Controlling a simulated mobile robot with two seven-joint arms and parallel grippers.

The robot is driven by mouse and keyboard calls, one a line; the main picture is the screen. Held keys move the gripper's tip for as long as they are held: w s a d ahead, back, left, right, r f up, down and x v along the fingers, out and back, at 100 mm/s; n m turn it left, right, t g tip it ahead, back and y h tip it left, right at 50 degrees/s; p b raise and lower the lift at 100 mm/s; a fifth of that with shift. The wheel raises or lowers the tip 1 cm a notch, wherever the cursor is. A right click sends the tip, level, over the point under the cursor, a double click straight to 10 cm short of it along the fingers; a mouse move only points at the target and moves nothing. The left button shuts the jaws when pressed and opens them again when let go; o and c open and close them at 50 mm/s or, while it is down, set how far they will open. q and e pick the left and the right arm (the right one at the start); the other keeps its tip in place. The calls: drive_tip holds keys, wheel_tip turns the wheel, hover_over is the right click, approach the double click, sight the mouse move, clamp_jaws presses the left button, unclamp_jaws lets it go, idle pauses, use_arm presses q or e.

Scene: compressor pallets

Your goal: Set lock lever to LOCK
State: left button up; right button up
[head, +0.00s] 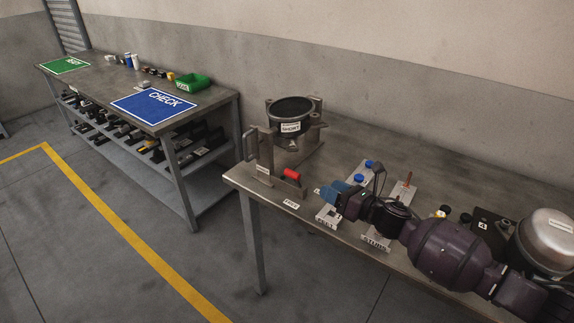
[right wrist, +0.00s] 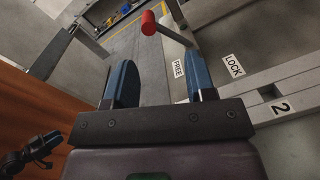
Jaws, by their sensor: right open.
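The lock lever has a red grip (head: 291,174) and stands at the front edge of the near bench, beside a metal bracket. In the right wrist view its red grip (right wrist: 148,22) is at the end of a pale bar, beyond my fingers. A FREE label (right wrist: 179,66) and a LOCK label (right wrist: 233,64) lie on the bench; the grip is on the FREE label's side of the picture. My right gripper (head: 325,193) is open and empty, just right of the lever and apart from it. Its blue fingers also show in the right wrist view (right wrist: 160,84).
A dark cylinder housing marked SHORT (head: 291,112) stands in a fixture behind the lever. Blue-capped parts (head: 359,178) and a STUDS holder (head: 376,243) are near my right arm. A second bench holds a blue CHECK mat (head: 152,106) and a green bin (head: 193,82).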

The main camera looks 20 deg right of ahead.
sight(297, 176)
drive_tip(key=n, duration=0.4)
drive_tip(key=shift+w+a+g+y, duration=0.2)
drive_tip(key=shift+a+g+y, duration=0.1)
drive_tip(key=shift+a+y, duration=0.1)
drive_tip(key=shift+s+r+n, duration=0.15)
drive_tip(key=shift+s+n, duration=0.3)
drive_tip(key=shift+n, duration=0.35)
drive_tip(key=shift+w, duration=0.1)
drive_tip(key=x, duration=1.1)
drive_tip(key=shift+p, duration=0.3)
